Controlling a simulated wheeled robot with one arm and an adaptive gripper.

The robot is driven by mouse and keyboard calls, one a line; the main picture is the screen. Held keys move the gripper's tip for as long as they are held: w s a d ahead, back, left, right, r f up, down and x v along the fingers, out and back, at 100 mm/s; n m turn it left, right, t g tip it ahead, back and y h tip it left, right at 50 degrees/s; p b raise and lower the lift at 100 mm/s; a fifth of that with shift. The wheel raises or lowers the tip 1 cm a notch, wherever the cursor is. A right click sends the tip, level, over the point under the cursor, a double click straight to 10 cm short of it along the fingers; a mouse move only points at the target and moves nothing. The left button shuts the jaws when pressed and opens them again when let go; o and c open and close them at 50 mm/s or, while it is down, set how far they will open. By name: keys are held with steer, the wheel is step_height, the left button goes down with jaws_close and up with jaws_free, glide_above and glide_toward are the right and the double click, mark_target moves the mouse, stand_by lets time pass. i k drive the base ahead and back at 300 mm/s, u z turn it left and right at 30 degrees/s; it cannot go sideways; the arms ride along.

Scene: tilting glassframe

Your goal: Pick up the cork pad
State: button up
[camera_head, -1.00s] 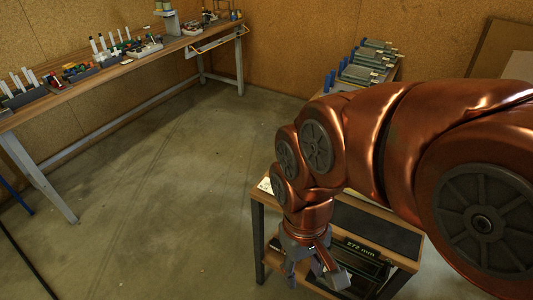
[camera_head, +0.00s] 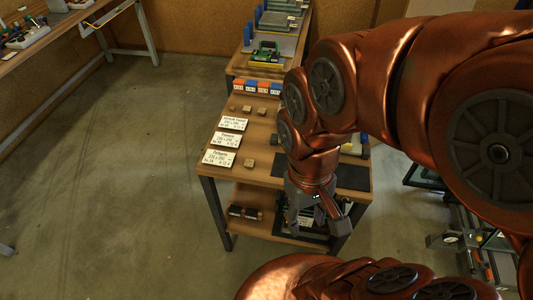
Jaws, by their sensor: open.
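Several small tan cork-like blocks lie on the wooden bench top in the head view. One cork pad (camera_head: 249,163) is near the front beside the lowest white label card. Another tan block (camera_head: 275,139) is close to my arm, and a few more (camera_head: 247,108) sit in a row farther back. I cannot tell which of them the task means. My gripper (camera_head: 318,228) is open and points down at the bench's front edge, right of and nearer than the front pad. It appears empty. My arm hides part of the bench top.
White label cards (camera_head: 226,140) lie along the bench's left side, with orange and blue blocks (camera_head: 257,87) behind. A dark mat (camera_head: 352,176) lies beside my wrist. The bench's lower shelf (camera_head: 262,222) holds dark items. Clear floor (camera_head: 130,190) is at left.

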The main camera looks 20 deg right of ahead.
mark_target(248, 162)
steer(key=u, duration=2.15)
steer(key=i, duration=1.6)
steer(key=z, duration=2.65)
